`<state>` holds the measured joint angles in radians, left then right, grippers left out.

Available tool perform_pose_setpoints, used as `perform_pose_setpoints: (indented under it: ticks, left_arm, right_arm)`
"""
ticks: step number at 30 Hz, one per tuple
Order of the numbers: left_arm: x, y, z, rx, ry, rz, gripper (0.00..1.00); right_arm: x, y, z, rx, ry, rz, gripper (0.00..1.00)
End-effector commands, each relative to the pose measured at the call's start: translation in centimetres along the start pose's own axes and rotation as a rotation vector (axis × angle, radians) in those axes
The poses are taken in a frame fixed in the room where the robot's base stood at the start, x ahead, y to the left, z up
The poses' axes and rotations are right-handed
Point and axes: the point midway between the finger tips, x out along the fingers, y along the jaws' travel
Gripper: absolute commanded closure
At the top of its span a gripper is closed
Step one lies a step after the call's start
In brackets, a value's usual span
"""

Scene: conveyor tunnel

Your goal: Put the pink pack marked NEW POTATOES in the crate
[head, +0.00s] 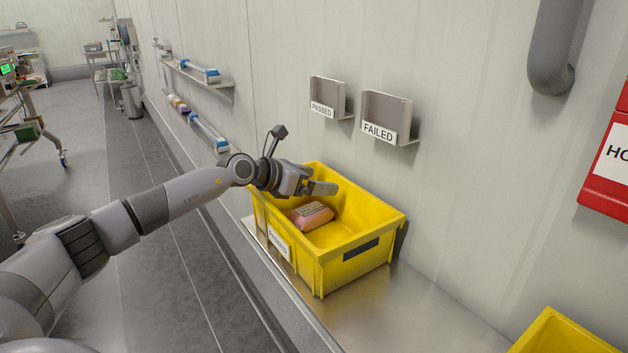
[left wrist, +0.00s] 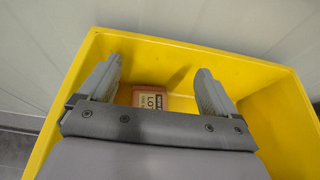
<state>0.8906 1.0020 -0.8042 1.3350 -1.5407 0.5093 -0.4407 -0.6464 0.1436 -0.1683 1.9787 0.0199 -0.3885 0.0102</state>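The pink pack (head: 311,215) lies inside the yellow crate (head: 347,262), on its floor near the left wall. Its printed label also shows between my fingers in the left wrist view (left wrist: 150,98), but I cannot read it fully. My left gripper (head: 322,188) is above the crate opening, over the pack and apart from it. Its two fingers are spread wide with nothing between them, as the left wrist view (left wrist: 158,82) shows. Part of the pack is hidden behind the gripper body there. My right gripper is not in view.
The crate stands on a metal bench (head: 420,310) against the wall. Two wall holders, PASSED (head: 325,98) and FAILED (head: 385,117), hang above it. A second yellow crate (head: 565,335) is at the bottom right. The bench between the crates is clear.

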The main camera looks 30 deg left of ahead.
Motion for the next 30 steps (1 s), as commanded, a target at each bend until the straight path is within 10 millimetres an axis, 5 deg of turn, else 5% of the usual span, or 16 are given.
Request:
perform_pose_setpoints:
  ticks: [11,30]
  left_arm:
    - [-1.1,0.1,1.1,0.001,0.002,0.002,0.08]
    - [-10.6,0.1,0.9,0.001,0.002,0.002,0.08]
  right_arm:
    - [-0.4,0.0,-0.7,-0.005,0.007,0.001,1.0]
    - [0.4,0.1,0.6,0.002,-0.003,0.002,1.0]
